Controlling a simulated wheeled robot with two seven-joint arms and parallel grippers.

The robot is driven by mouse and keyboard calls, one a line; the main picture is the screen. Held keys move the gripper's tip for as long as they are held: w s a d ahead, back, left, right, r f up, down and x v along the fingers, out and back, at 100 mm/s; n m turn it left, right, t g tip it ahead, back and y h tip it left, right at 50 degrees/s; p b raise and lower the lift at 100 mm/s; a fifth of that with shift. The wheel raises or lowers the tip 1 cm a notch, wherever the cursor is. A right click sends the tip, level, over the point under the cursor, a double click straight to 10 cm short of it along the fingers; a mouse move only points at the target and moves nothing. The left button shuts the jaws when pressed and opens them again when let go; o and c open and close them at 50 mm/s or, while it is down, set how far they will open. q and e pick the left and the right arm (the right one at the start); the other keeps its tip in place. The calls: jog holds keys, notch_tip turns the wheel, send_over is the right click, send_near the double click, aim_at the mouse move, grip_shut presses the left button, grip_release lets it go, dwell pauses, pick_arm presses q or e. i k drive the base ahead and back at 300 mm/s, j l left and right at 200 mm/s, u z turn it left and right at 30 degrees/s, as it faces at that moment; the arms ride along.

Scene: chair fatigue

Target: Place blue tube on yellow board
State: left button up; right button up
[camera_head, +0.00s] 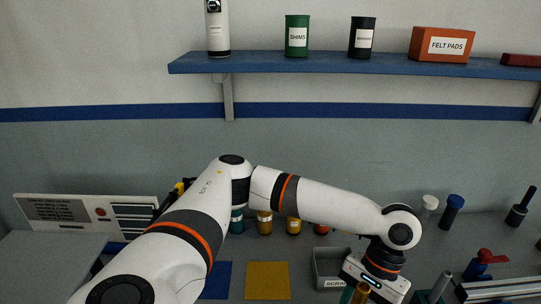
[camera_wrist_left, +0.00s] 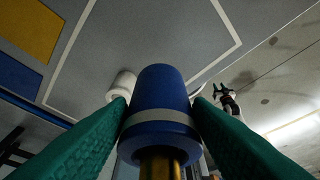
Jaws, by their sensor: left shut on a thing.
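My left gripper (camera_head: 360,296) is over the right part of the bench, its arm stretched across from the left. In the left wrist view its green fingers (camera_wrist_left: 160,115) are shut on the blue tube (camera_wrist_left: 160,88), which has a white band and a brass-coloured part at its near end. In the head view only a brass-coloured piece shows at the fingers; the blue part is hidden there. The yellow board (camera_head: 268,281) lies flat and bare on the bench, left of the gripper. It also shows in the left wrist view (camera_wrist_left: 30,27). My right gripper is not seen.
A blue board (camera_head: 217,281) lies left of the yellow board. A grey scrap bin (camera_head: 332,268) stands between the yellow board and my gripper. Several jars (camera_head: 293,226) stand behind. A white-topped post (camera_head: 429,203) and a blue-topped post (camera_head: 453,204) stand at the back right.

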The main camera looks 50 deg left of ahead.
aim_at(257, 280)
jog(key=i+j+u, duration=0.1)
jog(key=u, duration=1.25)
jog(key=i+l, duration=0.05)
jog(key=l, duration=0.05)
